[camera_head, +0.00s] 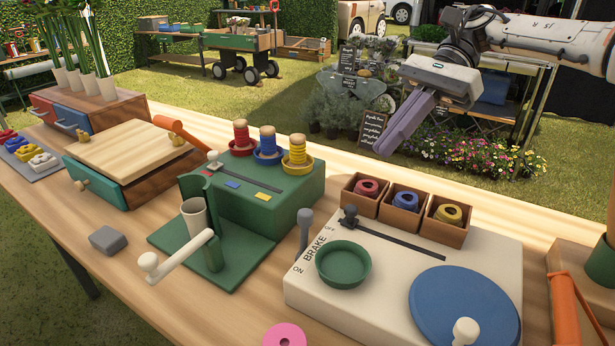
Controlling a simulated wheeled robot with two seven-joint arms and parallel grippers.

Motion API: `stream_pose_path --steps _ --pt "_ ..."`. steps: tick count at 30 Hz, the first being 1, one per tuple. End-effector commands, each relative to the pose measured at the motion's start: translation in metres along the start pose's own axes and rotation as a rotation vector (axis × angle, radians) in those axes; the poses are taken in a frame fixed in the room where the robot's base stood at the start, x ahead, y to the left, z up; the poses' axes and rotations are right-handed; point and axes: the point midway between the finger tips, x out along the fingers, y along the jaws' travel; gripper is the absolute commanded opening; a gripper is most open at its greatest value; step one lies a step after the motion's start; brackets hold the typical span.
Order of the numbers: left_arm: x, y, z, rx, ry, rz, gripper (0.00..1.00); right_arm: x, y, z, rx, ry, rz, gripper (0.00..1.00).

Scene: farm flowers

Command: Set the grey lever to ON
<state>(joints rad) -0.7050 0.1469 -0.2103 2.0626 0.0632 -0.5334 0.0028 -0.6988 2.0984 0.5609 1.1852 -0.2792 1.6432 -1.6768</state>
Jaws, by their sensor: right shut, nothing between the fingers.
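The grey lever (305,228) has a round knob and stands roughly upright at the left edge of the cream box (400,300). The word BRAKE is printed beside it, with OFF towards the far end and ON towards the near end. From this angle I cannot tell exactly which mark the lever sits at. My right gripper (387,148) has purple fingers, is shut and empty, and hangs in the air beyond the table's far side, up and to the right of the lever. My left gripper is not in view.
The cream box carries a dark slider knob (349,214), a green dish (343,263) and a blue turntable (463,306). Three small wooden boxes (405,208) stand behind. A green machine (235,250) with a white-handled crank is to the left. A pink ring (285,335) lies in front.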

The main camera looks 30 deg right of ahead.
Motion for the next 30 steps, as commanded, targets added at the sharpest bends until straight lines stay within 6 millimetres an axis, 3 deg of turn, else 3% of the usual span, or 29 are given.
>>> stream_pose_path --steps 14,20,30 --pt "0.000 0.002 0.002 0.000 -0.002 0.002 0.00 0.006 0.000 0.000 -0.011 0.004 0.011 0.00" --pt "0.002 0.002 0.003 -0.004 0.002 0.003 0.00 0.036 0.001 0.000 -0.011 0.002 0.013 0.00" --pt "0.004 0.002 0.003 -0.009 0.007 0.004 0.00 0.107 0.002 0.002 -0.011 0.004 0.012 0.00"
